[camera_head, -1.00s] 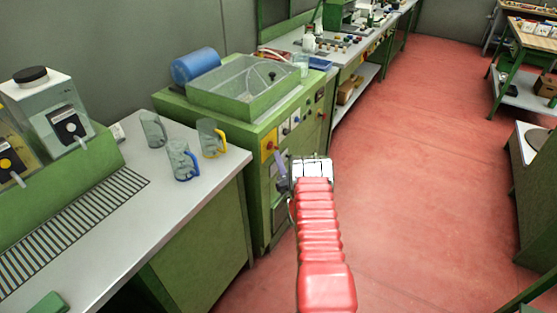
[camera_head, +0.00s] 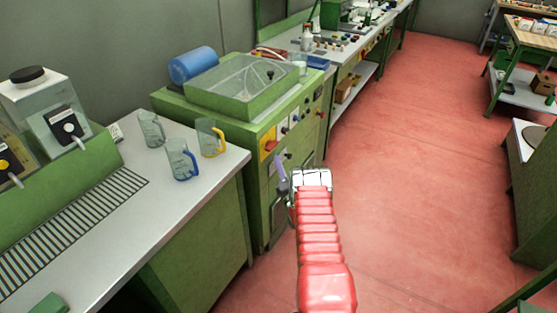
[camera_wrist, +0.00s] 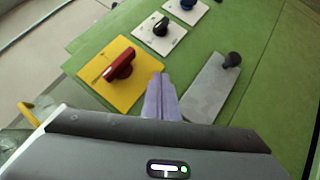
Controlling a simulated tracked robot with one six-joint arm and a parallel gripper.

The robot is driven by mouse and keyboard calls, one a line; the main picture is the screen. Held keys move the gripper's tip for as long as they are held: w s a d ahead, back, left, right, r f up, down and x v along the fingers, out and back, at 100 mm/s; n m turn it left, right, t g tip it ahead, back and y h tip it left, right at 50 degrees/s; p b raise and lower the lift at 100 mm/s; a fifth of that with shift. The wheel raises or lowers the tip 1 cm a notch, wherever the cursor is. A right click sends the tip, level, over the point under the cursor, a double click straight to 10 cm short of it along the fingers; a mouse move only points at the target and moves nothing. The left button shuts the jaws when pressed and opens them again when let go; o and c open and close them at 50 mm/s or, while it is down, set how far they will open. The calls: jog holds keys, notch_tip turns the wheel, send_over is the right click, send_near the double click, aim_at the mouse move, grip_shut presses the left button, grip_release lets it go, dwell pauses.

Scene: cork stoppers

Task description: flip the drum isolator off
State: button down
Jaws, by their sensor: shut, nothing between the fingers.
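A red rotary handle (camera_wrist: 120,66) sits on a yellow square plate (camera_wrist: 97,70) on the green machine front, in the wrist view. I take it to be the drum isolator. The handle lies diagonally on its plate. The yellow plate also shows in the head view (camera_head: 268,147), at the upper left of the machine front. My gripper (camera_wrist: 160,80) has its purple fingers together and empty. In the wrist view they appear just right of the red handle, over the plate's right edge; I cannot tell whether they touch. In the head view my gripper (camera_head: 278,159) is just below the yellow plate.
A black knob (camera_wrist: 161,28) and a blue knob (camera_wrist: 187,4) sit on white plates beyond. A grey plate (camera_wrist: 208,90) with a black ball-ended lever (camera_wrist: 232,60) lies right of my fingers. Glass mugs (camera_head: 181,160) stand on the left counter. The red floor at right is clear.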

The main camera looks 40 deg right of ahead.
jog(key=s+d+f, duration=0.3)
jog(key=s+f, duration=0.3)
jog(key=f, duration=0.1)
jog(key=shift+s+f, duration=0.3)
dwell(0.4)
